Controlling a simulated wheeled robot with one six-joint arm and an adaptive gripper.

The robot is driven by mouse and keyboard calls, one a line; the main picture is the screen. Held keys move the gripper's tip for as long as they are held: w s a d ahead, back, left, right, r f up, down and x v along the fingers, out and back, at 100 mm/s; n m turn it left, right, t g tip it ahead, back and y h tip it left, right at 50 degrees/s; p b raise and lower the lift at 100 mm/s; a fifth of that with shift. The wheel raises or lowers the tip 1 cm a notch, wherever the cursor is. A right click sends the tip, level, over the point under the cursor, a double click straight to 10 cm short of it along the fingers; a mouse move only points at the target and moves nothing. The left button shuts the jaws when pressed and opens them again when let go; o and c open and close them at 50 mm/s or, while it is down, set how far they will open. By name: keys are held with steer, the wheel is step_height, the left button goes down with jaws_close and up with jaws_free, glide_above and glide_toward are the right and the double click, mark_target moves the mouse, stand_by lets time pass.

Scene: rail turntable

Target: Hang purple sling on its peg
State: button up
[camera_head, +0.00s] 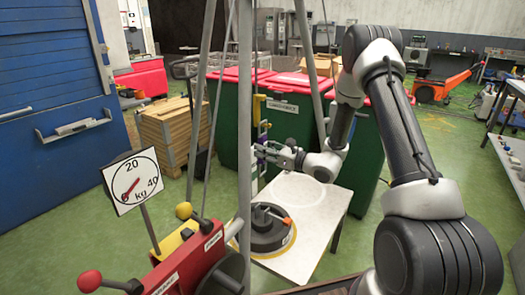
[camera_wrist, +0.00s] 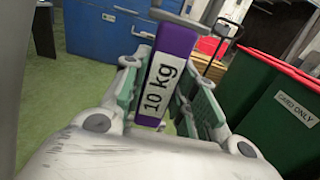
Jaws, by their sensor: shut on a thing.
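The purple sling (camera_wrist: 176,42) carries a white "10 kg" label and stands between the two fingers of my gripper (camera_wrist: 162,85) in the wrist view. My gripper is shut on it. A grey metal piece (camera_wrist: 196,20) crosses the sling's upper end; I cannot tell whether the sling hangs from it. In the head view my gripper (camera_head: 272,151) is at the upright stand, above the white table's back left. The sling is small and partly hidden there. Yellow and green pieces (camera_head: 257,108) show on the stand just above. I cannot make out its peg.
A white table (camera_head: 318,215) bears a dark round device (camera_head: 270,228). Grey poles (camera_head: 245,130) stand left of my gripper. Green bins (camera_head: 290,115) with red lids stand behind. A red machine (camera_head: 190,262) with a kg dial (camera_head: 132,182) is at front left.

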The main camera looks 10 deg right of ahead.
steer(key=shift+r, duration=0.2)
steer(key=shift+r, duration=0.65)
steer(key=v, duration=0.9)
stand_by(0.9)
